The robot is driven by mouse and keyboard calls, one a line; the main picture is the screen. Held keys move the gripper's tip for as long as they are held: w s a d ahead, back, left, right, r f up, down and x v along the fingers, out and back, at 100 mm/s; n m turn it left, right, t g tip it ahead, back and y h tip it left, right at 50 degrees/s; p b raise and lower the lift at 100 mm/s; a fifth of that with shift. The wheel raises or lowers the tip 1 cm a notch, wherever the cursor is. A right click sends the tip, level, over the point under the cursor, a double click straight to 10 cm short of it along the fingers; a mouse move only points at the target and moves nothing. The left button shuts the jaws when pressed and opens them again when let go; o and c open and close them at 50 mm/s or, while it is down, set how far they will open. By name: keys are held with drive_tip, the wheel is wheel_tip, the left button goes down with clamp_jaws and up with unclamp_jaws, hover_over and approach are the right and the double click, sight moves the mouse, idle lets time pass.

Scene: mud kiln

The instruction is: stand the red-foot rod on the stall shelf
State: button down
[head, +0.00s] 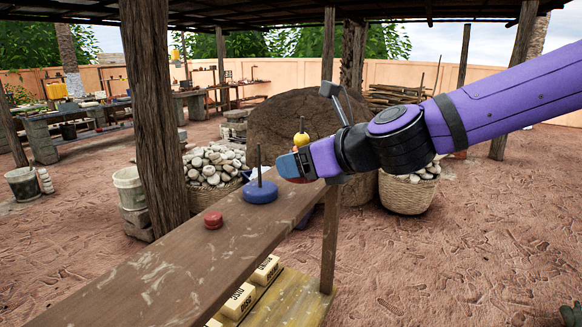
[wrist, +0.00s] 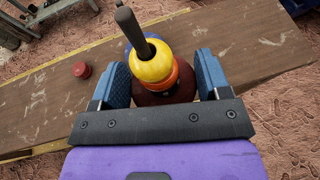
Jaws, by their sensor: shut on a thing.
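The red-foot rod shows in the wrist view as a dark stem (wrist: 128,28) with a yellow piece (wrist: 153,65), an orange piece and a dark red foot (wrist: 165,97) below. My gripper (wrist: 165,75) has its blue fingers on both sides of it, shut on it. In the head view my gripper (head: 296,165) is at the far right end of the stall shelf (head: 165,265), with the yellow piece (head: 301,139) above the fingers. The rod looks roughly upright. The foot is mostly hidden in the head view, so I cannot tell whether it touches the shelf.
A blue-foot rod (head: 260,191) stands on the shelf just left of my gripper. A small red disc (head: 213,219) lies nearer on the shelf. A wooden post (head: 157,120) rises beside the shelf's left edge. The near part of the shelf is clear.

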drive_tip(key=w, duration=0.5)
drive_tip(key=w+f, duration=0.1)
drive_tip(key=w, duration=0.9)
drive_tip(key=shift+w+d+f, duration=0.25)
drive_tip(key=shift+d, duration=0.05)
drive_tip(key=shift+w+f, duration=0.15)
drive_tip(key=shift+f, duration=1.6)
drive_tip(key=shift+f, duration=0.1)
drive_tip(key=shift+c, duration=0.5)
unclamp_jaws()
drive_tip(key=shift+f, duration=0.1)
drive_tip(key=shift+r, duration=0.25)
drive_tip(key=v, duration=1.2)
